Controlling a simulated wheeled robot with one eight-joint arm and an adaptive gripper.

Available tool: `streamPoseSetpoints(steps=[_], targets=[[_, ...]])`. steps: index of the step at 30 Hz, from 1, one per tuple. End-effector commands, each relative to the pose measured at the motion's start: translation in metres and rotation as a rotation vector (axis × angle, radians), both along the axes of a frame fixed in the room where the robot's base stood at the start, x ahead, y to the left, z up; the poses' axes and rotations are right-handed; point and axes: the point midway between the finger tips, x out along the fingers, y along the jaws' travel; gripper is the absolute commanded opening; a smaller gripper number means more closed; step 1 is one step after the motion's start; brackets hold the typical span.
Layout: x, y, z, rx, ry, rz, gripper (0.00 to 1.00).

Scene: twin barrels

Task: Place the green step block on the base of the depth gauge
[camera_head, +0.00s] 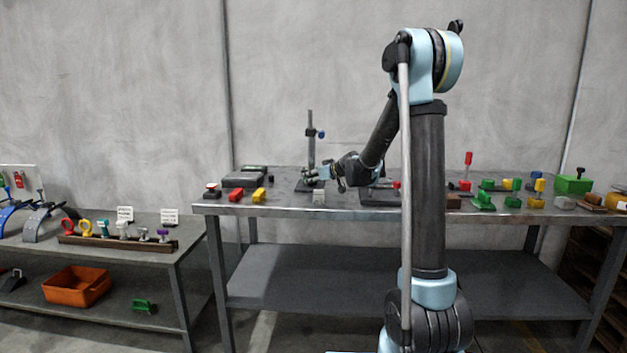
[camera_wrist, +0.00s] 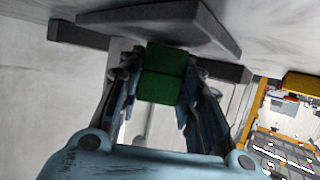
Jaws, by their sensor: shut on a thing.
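My gripper (camera_head: 314,175) is low in front of the post, over or beside the base; the exact gap is hard to tell. In the wrist view my gripper (camera_wrist: 160,82) is shut on a green step block (camera_wrist: 160,75), with a finger on each side. A dark grey slab shows beyond the block in that view; I cannot tell whether they touch. The held block is too small to make out in the head view.
Several green, red and yellow pieces stand to the right, including a green stepped piece (camera_head: 483,201). A side bench (camera_head: 85,250) stands left.

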Motion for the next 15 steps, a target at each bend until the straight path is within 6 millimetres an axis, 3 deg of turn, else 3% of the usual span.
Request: streamPoseSetpoints(steps=[10, 11, 14, 15], targets=[[0.0005, -0.0007, -0.0053, 0.0, 0.0, -0.001, 0.0], [0.0006, -0.0007, -0.0054, 0.0, 0.0, -0.001, 0.35], [0.0006, -0.001, -0.0053, 0.0, 0.0, -0.001, 0.56], [0.0006, -0.001, -0.0053, 0.0, 0.0, -0.001, 0.56]])
